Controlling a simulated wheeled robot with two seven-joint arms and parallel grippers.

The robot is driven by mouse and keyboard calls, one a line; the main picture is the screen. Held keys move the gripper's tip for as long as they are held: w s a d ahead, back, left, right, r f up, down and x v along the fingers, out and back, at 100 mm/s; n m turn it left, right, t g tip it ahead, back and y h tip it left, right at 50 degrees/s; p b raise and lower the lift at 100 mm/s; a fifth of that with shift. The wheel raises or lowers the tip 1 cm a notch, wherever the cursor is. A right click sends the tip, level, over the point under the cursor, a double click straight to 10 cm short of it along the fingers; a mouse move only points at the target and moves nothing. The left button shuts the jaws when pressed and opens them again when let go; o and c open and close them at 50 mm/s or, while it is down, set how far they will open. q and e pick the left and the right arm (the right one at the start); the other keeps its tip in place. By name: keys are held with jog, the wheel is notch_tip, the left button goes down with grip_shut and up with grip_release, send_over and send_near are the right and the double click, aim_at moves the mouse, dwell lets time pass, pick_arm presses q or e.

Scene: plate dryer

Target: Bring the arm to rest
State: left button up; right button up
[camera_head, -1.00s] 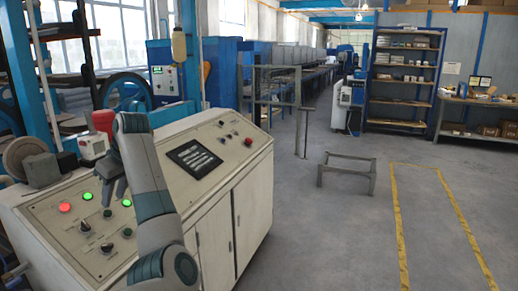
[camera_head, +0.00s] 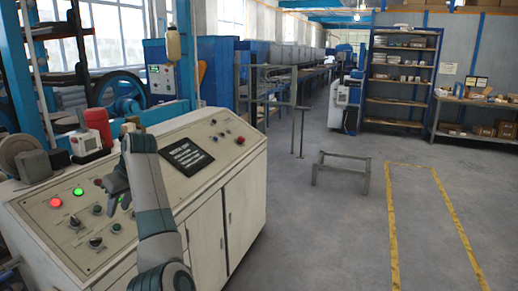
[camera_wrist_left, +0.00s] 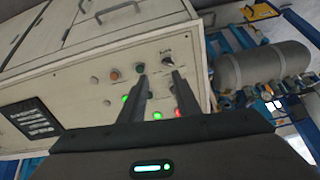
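My left arm (camera_head: 155,215) is raised over the sloping control panel (camera_head: 185,190) of a cream cabinet. Its gripper (camera_head: 118,204) points down at the panel's left part, in front of some of the buttons. In the left wrist view the two dark fingers (camera_wrist_left: 160,76) are apart with nothing between them, so the gripper is open. Knobs and lit buttons show around and behind the fingers; I cannot tell whether they touch the panel. My right gripper is not in view.
A red-and-white device (camera_head: 90,135) and a dark grey block (camera_head: 33,166) stand at the panel's back left. The panel has a dark display (camera_head: 187,157). A low metal frame (camera_head: 342,170) stands on the floor, which is otherwise open to the right.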

pick_arm(q)
jog(key=d+f+m+t, duration=0.1)
jog(key=d+f+m, duration=0.15)
jog(key=f, duration=1.25)
jog(key=d+f+m, duration=0.1)
jog(key=f+m, duration=0.3)
jog(key=f, duration=1)
jog(key=s+d+f+m+h, duration=0.1)
jog(key=s+d+f+m, duration=0.1)
jog(key=s+f, duration=0.5)
jog(key=s+d+f+m, duration=0.1)
jog(key=s+d+f, duration=0.1)
jog(key=f, duration=0.9)
jog(key=s+d+f+m+h, duration=0.15)
jog(key=s+f, duration=0.35)
jog(key=f, duration=0.5)
jog(key=s+d+f+m+h, duration=0.1)
jog(key=s+d+f, duration=0.1)
jog(key=s+f, duration=0.9)
jog(key=s+d+f+m+h, duration=0.1)
jog(key=s+d+f+m, duration=0.15)
jog(key=s+f, duration=0.8)
jog(key=s+d+f+g, duration=0.1)
jog(key=s, duration=1.6)
jog(key=s+f+g+h, duration=0.1)
jog(key=s+f, duration=0.1)
jog(key=s, duration=1.6)
jog(key=shift+s+d+f+g, duration=0.15)
jog(key=shift+s+d+g, duration=0.1)
jog(key=shift+d+g, duration=0.1)
